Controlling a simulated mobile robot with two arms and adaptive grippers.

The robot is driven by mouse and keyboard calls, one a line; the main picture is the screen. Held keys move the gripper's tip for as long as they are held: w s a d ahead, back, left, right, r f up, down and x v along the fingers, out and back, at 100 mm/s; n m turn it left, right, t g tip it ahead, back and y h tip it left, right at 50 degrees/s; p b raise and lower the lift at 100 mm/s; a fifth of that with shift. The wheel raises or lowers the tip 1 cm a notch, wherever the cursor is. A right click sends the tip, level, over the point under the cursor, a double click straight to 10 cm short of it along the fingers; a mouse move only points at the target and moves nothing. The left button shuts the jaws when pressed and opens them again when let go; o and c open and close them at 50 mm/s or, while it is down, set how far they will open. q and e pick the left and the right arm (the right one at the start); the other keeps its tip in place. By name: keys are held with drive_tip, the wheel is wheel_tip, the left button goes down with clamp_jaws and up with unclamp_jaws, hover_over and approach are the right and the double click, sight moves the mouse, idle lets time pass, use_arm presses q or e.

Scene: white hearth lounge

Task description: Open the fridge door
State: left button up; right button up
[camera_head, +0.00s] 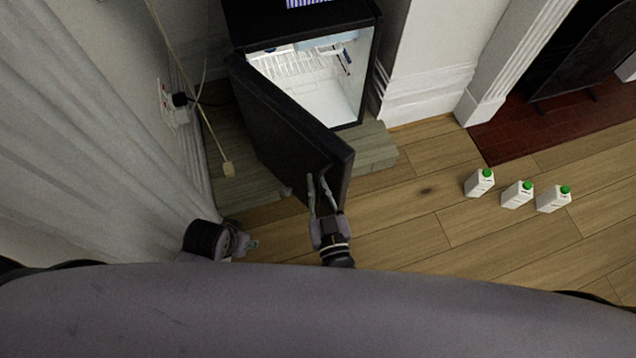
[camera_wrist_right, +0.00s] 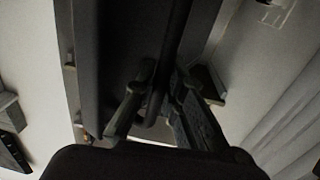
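The small black fridge (camera_head: 368,60) stands at the top of the head view. Its door (camera_head: 285,130) is swung well open toward me, and the lit white interior (camera_head: 310,85) with a wire shelf shows. My right gripper (camera_head: 317,178) is at the outer face of the door near its free edge. Its fingers are apart; in the right wrist view (camera_wrist_right: 163,75) a dark upright edge shows between them, and contact is unclear. My left gripper (camera_head: 250,243) is low at the left, away from the door and partly hidden; its fingers are hard to make out.
Three white cartons with green caps (camera_head: 517,195) stand on the wooden floor at the right. A white curtain (camera_head: 90,130) and a wall socket with cables (camera_head: 173,101) are on the left. A fireplace (camera_head: 585,55) is at the upper right.

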drive_tip(key=o, duration=0.4)
drive_tip(key=v, duration=1.2)
